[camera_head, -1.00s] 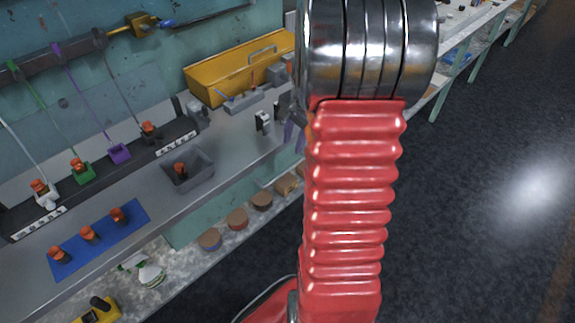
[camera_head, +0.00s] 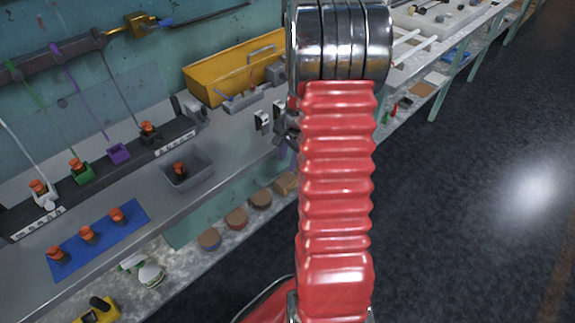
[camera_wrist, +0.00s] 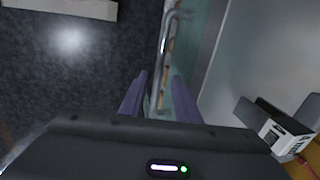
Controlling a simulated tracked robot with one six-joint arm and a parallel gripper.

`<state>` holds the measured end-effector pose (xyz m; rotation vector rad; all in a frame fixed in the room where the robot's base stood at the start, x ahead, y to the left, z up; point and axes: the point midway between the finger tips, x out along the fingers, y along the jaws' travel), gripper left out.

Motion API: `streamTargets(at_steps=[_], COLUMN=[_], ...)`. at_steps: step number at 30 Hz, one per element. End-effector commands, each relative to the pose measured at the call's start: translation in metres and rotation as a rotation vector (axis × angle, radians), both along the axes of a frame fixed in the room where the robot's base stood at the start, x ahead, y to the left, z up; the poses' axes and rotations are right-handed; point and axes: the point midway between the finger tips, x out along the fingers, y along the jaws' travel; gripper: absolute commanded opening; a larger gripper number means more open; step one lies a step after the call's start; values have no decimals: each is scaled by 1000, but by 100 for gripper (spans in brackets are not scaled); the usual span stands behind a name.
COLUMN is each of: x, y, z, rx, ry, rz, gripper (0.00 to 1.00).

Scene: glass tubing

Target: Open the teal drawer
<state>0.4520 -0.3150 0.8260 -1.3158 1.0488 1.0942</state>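In the wrist view a teal panel (camera_wrist: 196,35), which looks like the drawer front, drops below the grey counter edge. A metal bar handle (camera_wrist: 166,38) stands out from it. My gripper (camera_wrist: 160,85) is open, with a purple finger on each side of the handle's lower stretch in the picture. I cannot tell whether the handle is between the fingers in depth, and no contact shows. In the head view a teal face (camera_head: 225,212) shows below the counter, and my gripper (camera_head: 287,145) is mostly hidden behind my red arm. The drawer's handle is hidden there.
The grey counter (camera_head: 225,150) holds a grey bin (camera_head: 190,178), a yellow toolbox (camera_head: 225,80) and a blue mat (camera_head: 75,258) with orange-capped vials. A small black-and-white device (camera_wrist: 272,130) stands close right of my gripper. Round brown-topped pieces (camera_head: 237,218) sit on the shelf below. Open dark floor lies right.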

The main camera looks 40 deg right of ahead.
Motion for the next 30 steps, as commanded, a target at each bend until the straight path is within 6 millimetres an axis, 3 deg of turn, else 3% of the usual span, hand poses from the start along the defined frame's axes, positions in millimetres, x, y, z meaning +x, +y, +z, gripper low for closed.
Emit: streamTargets(at_steps=[9,20,30], x=[7,7,7], y=[0,0,0], z=[-33,-36,-36], rx=[0,0,0], ry=[0,0,0], rz=[0,0,0], gripper=[29,29,6])
